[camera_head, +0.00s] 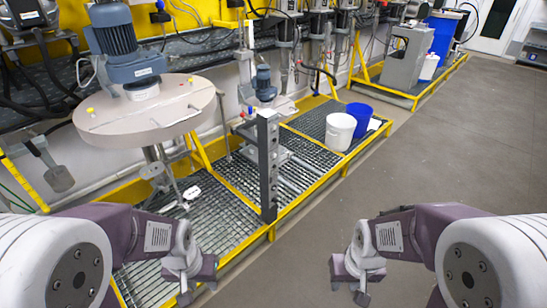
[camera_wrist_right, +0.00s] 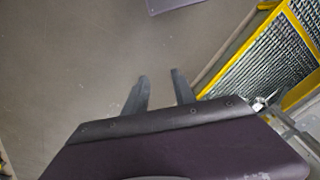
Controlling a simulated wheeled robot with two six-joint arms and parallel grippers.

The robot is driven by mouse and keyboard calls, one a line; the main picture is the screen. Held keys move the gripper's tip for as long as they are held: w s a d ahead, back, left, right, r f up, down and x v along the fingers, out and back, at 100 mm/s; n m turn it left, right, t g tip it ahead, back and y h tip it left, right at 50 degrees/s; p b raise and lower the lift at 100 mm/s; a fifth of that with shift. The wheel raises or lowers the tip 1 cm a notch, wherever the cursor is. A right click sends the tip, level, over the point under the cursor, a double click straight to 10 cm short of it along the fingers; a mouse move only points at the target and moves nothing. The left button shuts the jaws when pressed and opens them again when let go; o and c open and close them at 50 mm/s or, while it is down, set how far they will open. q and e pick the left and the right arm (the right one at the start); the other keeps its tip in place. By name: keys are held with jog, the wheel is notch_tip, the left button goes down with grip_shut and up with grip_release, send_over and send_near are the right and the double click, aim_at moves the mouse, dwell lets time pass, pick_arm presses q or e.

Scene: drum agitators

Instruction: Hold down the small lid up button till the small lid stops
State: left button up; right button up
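The small lid (camera_head: 283,106) is a pale disc under a small blue-grey motor (camera_head: 264,84), in the middle of the head view behind a dark upright post (camera_head: 268,165). The post carries small fittings; which of them is the small lid up button cannot be made out. My left gripper (camera_head: 198,291) is low in the head view, left of the post and apart from it, open and empty. My right gripper (camera_head: 349,291) is over bare floor to the right of the post. Its two fingers are apart and empty in the right wrist view (camera_wrist_right: 158,84).
A large round lid (camera_head: 150,118) with a big motor (camera_head: 124,45) stands at the left. A yellow-edged grating platform (camera_head: 215,215) lies below. A white bucket (camera_head: 340,131) and a blue bucket (camera_head: 360,117) stand on it. The floor (camera_head: 430,140) at right is clear.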

jog(key=shift+s+d+r, duration=0.1)
jog(key=shift+s, duration=0.15)
grip_shut()
jog(key=shift+w, duration=0.1)
dwell(1.2)
